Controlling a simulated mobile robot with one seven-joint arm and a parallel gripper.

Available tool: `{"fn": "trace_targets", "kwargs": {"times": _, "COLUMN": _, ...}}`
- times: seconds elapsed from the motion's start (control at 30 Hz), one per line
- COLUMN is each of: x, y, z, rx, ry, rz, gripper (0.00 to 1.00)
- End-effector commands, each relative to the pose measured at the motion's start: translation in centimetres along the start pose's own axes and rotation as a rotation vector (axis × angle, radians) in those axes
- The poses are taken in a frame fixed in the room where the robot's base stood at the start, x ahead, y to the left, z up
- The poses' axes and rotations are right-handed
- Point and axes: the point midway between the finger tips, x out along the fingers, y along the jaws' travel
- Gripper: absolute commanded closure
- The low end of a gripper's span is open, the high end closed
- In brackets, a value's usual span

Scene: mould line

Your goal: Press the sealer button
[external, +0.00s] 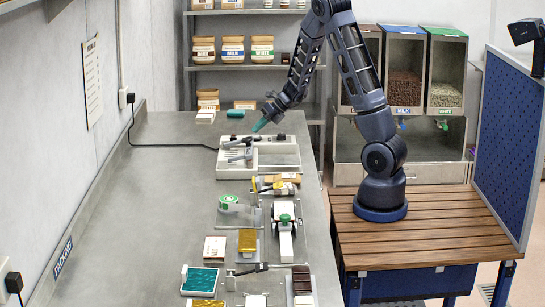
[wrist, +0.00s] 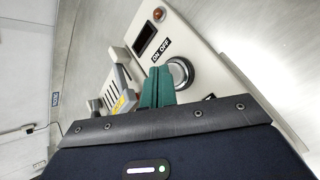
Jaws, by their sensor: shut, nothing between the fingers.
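The sealer (external: 262,166) is a pale machine on the far part of the bench. Its panel also shows in the wrist view (wrist: 205,45), with an "ON OFF" label, a dark rocker switch (wrist: 145,39) and a small red lamp (wrist: 158,14). My gripper (external: 259,126) has green fingers and is shut and empty, over the back of the sealer. In the wrist view its fingertips (wrist: 158,82) appear just left of the round part; contact cannot be told.
A grey lever arm (wrist: 119,66) of the sealer rises left of my fingers. A black cable (external: 165,145) runs from the wall to the sealer. Moulds, a teal tray (external: 200,280) and other tools crowd the bench's right side. The bench's left side (external: 120,230) is clear.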

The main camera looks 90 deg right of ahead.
Motion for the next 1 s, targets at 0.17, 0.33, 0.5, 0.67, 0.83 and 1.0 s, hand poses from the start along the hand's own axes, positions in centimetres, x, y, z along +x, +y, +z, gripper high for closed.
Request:
{"fn": "trace_targets", "kwargs": {"times": 0.17, "x": 0.0, "y": 0.0, "z": 0.0, "rx": 0.0, "ry": 0.0, "rz": 0.0, "gripper": 1.0}}
{"fn": "trace_targets", "kwargs": {"times": 0.33, "x": 0.0, "y": 0.0, "z": 0.0, "rx": 0.0, "ry": 0.0, "rz": 0.0, "gripper": 1.0}}
{"fn": "trace_targets", "kwargs": {"times": 0.5, "x": 0.01, "y": 0.0, "z": 0.0, "rx": 0.0, "ry": 0.0, "rz": 0.0, "gripper": 1.0}}
{"fn": "trace_targets", "kwargs": {"times": 0.67, "x": 0.2, "y": -0.16, "z": -0.17, "rx": 0.001, "ry": 0.001, "rz": 0.0, "gripper": 1.0}}
{"fn": "trace_targets", "kwargs": {"times": 0.83, "x": 0.56, "y": -0.45, "z": -0.43, "rx": 0.001, "ry": 0.0, "rz": 0.0, "gripper": 1.0}}
{"fn": "trace_targets", "kwargs": {"times": 1.0, "x": 0.62, "y": -0.46, "z": -0.47, "rx": 0.0, "ry": 0.0, "rz": 0.0, "gripper": 1.0}}
